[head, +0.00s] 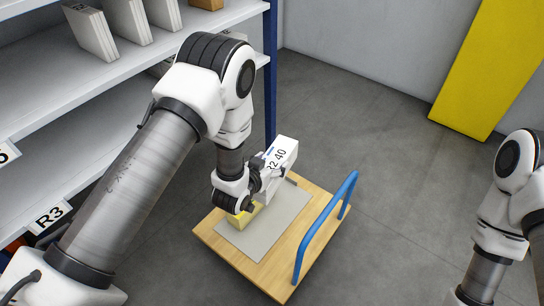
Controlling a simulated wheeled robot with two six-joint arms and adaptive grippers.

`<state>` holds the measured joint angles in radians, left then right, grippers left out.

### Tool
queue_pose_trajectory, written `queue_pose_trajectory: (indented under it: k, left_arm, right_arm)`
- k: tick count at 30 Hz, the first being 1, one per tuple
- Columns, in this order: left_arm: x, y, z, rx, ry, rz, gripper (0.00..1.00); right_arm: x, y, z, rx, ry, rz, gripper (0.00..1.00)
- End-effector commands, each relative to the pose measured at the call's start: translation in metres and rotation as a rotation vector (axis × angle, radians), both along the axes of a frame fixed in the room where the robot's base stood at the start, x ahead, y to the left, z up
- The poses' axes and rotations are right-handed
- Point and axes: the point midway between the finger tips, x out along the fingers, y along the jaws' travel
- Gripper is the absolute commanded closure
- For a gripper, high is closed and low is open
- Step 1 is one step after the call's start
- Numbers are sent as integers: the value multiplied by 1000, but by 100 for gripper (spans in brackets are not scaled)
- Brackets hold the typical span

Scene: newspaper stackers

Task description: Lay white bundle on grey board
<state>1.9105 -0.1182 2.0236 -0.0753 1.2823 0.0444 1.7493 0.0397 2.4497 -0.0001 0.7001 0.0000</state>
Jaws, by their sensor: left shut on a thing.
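The white bundle (283,151), a block with dark figures and a blue mark on its top face, is over the far part of the grey board (262,240). My left gripper (262,181) reaches it from the left and is shut on it. The wrist and fingers hide the bundle's near side, so I cannot tell whether its underside touches the board. The grey board is a flat sheet lying on a wooden platform (240,262). My right arm is at the right edge, with its gripper out of the picture.
A yellow block (239,221) shows partly beneath my left wrist, at the board's left side. A blue handle (323,226) rises along the platform's right side. White shelves (60,83) with upright bundles stand at left. A yellow panel (485,65) is at back right; the floor between is clear.

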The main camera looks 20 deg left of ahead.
Motion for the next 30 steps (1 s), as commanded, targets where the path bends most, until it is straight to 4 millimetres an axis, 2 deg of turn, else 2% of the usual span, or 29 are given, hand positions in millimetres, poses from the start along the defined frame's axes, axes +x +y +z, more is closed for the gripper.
queue_pose_trajectory:
  k: [1, 6, 9, 12, 16, 30]
  left_arm:
    - [1, 0, -42, -3, -4, -20, 99]
    - [0, -2, -125, -1, -10, -99, 99]
    - [-3, -1, -161, 0, -15, -136, 99]
    - [-4, -2, -183, 3, -19, -164, 99]
    - [-5, -1, -192, 5, -23, -179, 99]
    - [-7, -1, -188, 5, -22, -180, 99]
  right_arm:
    - [0, 0, -34, 0, 0, -1, 60]
    - [0, 0, -84, 0, 0, -1, 60]
    - [0, 0, -106, 0, 0, 0, 60]
    - [0, 0, -118, 0, 0, 0, 60]
    - [0, 0, -121, 0, 0, 0, 60]
    - [0, 0, -112, 0, 0, 0, 60]
